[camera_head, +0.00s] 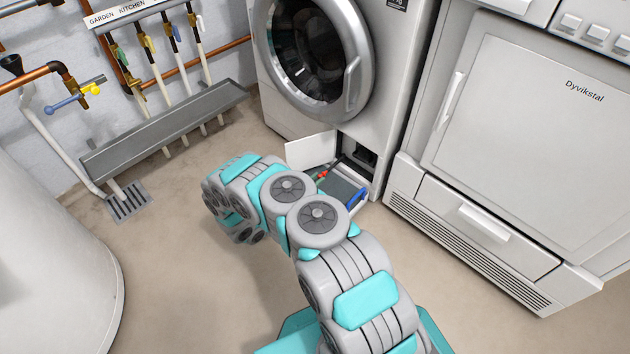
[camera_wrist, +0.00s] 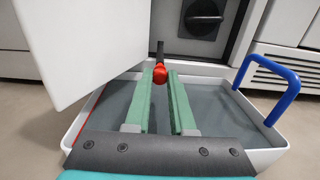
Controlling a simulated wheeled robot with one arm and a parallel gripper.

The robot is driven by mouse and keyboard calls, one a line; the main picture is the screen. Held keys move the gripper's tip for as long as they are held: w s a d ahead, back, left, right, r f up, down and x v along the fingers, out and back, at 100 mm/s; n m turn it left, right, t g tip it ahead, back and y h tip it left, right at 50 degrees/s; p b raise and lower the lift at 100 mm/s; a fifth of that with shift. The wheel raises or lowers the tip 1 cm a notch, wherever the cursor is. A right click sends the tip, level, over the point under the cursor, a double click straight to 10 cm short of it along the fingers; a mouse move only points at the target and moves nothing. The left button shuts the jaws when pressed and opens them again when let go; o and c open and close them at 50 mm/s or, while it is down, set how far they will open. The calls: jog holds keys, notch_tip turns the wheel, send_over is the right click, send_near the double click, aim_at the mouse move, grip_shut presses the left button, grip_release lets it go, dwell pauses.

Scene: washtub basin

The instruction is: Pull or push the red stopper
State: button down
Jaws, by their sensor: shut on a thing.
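The red stopper (camera_wrist: 160,73) sits at the near end of a short black hose (camera_wrist: 160,50) that comes out of the washing machine's lower opening. In the wrist view it is between the fingertips of my gripper (camera_wrist: 159,76), whose two green fingers are shut on it. In the head view the red stopper (camera_head: 322,174) is a small red spot beyond my arm, and my arm hides most of the gripper.
A shallow tray with a grey bottom (camera_wrist: 228,112) and a blue handle (camera_wrist: 273,82) lies beneath. An open white flap (camera_wrist: 85,45) stands at the left. A dark round knob (camera_wrist: 204,17) is behind. The washing machine (camera_head: 290,115) and dryer (camera_head: 520,110) stand beyond.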

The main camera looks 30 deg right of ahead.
jog(key=shift+w+d+f+b, duration=0.15)
jog(key=shift+d+b, duration=0.4)
jog(key=shift+b, duration=0.2)
jog(key=shift+w+d, duration=0.1)
jog(key=shift+d, duration=0.15)
jog(key=shift+r, duration=0.2)
jog(key=c, duration=0.7)
grip_release()
jog(key=shift+a, duration=0.1)
jog(key=p+v, duration=0.1)
jog(key=v, duration=0.6)
jog(key=shift+a, duration=0.25)
